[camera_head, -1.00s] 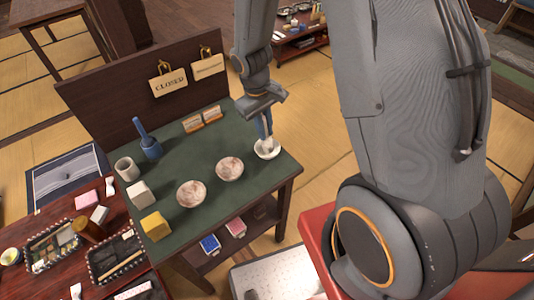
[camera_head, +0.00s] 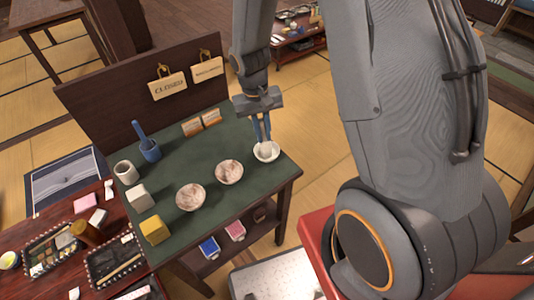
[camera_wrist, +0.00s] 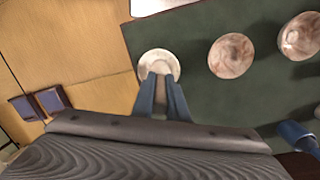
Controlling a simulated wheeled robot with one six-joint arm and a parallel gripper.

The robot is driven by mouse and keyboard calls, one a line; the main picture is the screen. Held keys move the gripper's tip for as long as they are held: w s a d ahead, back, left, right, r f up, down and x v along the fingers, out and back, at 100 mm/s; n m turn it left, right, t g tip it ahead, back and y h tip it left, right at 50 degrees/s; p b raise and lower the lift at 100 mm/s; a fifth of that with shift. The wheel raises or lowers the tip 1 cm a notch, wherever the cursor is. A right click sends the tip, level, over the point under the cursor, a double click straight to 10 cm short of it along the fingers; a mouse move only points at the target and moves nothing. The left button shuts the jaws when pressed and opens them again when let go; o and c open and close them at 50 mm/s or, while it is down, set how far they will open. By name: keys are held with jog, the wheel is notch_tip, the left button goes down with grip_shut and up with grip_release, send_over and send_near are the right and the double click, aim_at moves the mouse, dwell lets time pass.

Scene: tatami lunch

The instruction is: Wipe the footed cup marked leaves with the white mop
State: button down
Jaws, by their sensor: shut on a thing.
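My gripper (camera_head: 265,142) points down over a white bowl-like cup (camera_head: 275,155) at the green table's right end. It is shut on a pale thing, apparently the white mop (camera_head: 266,148), mostly hidden by the fingers and low in the cup. The wrist view shows the fingertips (camera_wrist: 162,82) over the near side of this white cup (camera_wrist: 158,58). Two reddish-marbled cups stand apart to its left, the nearer-middle one (camera_head: 229,172) and the left one (camera_head: 191,197). I cannot make out leaves on any cup, nor whether mop and cup touch.
A blue tool stands in a blue holder (camera_head: 150,152) beside a pale grey cup (camera_head: 126,171). A white block (camera_head: 139,197) and a yellow block (camera_head: 154,229) lie at the left edge. A dark panel with hanging signs (camera_head: 167,86) backs the green table (camera_head: 210,226).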

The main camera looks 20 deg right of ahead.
jog(key=n+p, duration=0.1)
jog(key=n, duration=0.2)
jog(key=n+p, duration=0.1)
jog(key=n, duration=0.1)
jog(key=shift+s+d+r+n+t, duration=0.1)
jog(key=shift+r+n+t, duration=0.1)
jog(key=shift+n+t, duration=0.15)
jog(key=n+p, duration=0.1)
jog(key=n, duration=0.2)
jog(key=shift+n, duration=0.25)
jog(key=shift+f+n+t+p, duration=0.1)
jog(key=shift+n+t+p, duration=0.25)
jog(key=shift+n+p, duration=0.6)
jog(key=shift+n+b, duration=0.25)
jog(key=shift+b, duration=0.1)
